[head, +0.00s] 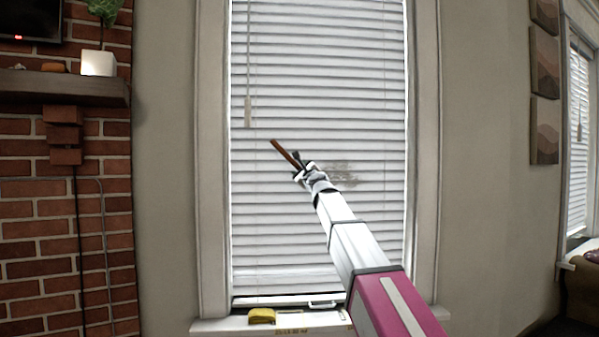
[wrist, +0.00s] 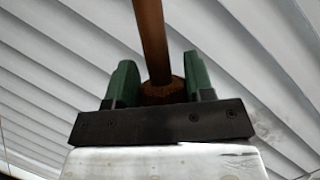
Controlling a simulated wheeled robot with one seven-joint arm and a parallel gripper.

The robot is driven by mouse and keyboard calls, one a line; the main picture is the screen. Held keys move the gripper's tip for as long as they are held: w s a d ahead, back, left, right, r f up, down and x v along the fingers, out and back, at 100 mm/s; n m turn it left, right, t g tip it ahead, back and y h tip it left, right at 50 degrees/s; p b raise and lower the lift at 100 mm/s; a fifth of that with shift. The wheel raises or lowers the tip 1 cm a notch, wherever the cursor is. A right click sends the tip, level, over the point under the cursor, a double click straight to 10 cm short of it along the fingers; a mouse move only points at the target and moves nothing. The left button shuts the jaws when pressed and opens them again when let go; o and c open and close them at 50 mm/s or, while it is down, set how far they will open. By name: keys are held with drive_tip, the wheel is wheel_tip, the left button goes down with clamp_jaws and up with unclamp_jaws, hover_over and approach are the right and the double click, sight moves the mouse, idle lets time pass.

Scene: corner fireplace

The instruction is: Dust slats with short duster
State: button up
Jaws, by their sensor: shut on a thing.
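My gripper (head: 305,171) is in front of the white blind slats (head: 320,110), near the middle of the window. It is shut on the short duster (head: 281,150), whose brown stick points up and left in the head view. In the wrist view the duster (wrist: 151,35) runs up and away from between the green fingers of my gripper (wrist: 160,82), with a wider brown part low between them. A grey-brown dusty patch (head: 342,176) lies on the slats just right of my gripper, partly hidden by my arm. I cannot tell whether the duster touches the slats.
A blind wand (head: 247,112) hangs at the upper left of the window. A yellow cloth-like item (head: 262,316) lies on the sill (head: 215,326). A brick fireplace (head: 60,240) with a mantel (head: 60,89) stands to the left.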

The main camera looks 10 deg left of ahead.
sight(348, 161)
drive_tip(key=shift+w+d, duration=0.3)
drive_tip(key=shift+d, duration=1.35)
drive_tip(key=shift+w+d, duration=0.35)
drive_tip(key=shift+d, duration=1.35)
drive_tip(key=shift+w+d, duration=0.3)
drive_tip(key=shift+d, duration=1.35)
drive_tip(key=shift+w+d, duration=0.3)
drive_tip(key=shift+d, duration=0.7)
drive_tip(key=shift+w+d, duration=0.25)
drive_tip(key=shift+d, duration=0.75)
drive_tip(key=shift+w+d, duration=0.25)
drive_tip(key=shift+d, duration=1.4)
drive_tip(key=shift+w+d, duration=0.2)
drive_tip(key=shift+d, duration=1.4)
drive_tip(key=shift+w+r, duration=0.15)
drive_tip(key=shift+r, duration=1.05)
drive_tip(key=shift+s+a, duration=0.75)
drive_tip(key=shift+a, duration=2.75)
drive_tip(key=shift+s+a, duration=0.7)
drive_tip(key=shift+a, duration=2.8)
drive_tip(key=shift+s+a, duration=0.75)
drive_tip(key=shift+a, duration=2.75)
